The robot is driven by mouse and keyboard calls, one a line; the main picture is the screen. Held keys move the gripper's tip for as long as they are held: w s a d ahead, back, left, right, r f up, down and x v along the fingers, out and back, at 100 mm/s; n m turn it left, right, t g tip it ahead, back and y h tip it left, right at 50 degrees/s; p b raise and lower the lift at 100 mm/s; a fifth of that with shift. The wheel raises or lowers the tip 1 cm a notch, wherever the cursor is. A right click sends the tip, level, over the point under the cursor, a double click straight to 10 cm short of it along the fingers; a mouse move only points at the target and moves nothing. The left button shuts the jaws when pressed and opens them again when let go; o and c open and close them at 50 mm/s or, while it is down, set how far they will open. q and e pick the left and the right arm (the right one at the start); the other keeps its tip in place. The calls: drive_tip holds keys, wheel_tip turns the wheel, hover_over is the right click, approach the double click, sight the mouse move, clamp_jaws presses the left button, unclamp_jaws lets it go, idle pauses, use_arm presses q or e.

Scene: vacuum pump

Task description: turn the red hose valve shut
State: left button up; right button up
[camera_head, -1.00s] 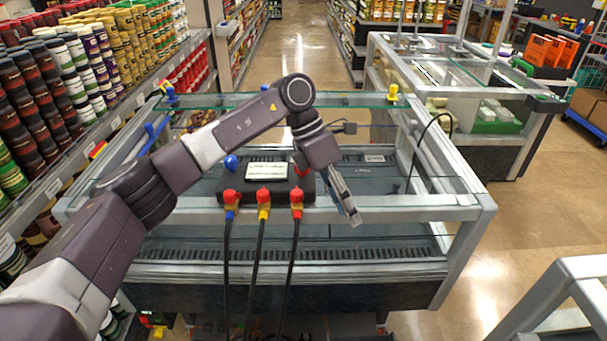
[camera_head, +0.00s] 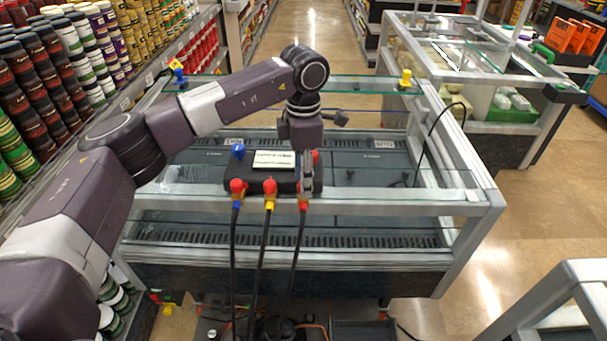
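A dark manifold box (camera_head: 215,178) with a white label sits on the glass-topped case. A blue knob (camera_head: 238,151) stands at its back left. Contact and finger opening are unclear. My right gripper is not in view.
The glass case's frame (camera_head: 470,200) surrounds the box, with clear glass to its right. A black cable (camera_head: 428,140) loops up at the right. Shelves of cans (camera_head: 60,80) stand close on the left. A second case (camera_head: 470,60) stands behind right.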

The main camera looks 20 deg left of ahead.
use_arm(q)
drive_tip(key=shift+f, duration=0.1)
clamp_jaws()
idle(0.4)
drive_tip(key=m+b, duration=0.2)
drive_tip(key=shift+f+m, duration=0.1)
drive_tip(key=shift+m, duration=0.2)
drive_tip(key=m+b, duration=0.2)
drive_tip(key=m, duration=0.1)
drive_tip(key=shift+m, duration=0.3)
drive_tip(key=m+b, duration=0.1)
drive_tip(key=m, duration=0.4)
drive_tip(key=shift+b, duration=0.4)
drive_tip(key=m, duration=0.6)
drive_tip(key=shift+r+m, duration=0.2)
drive_tip(key=shift+m, duration=0.2)
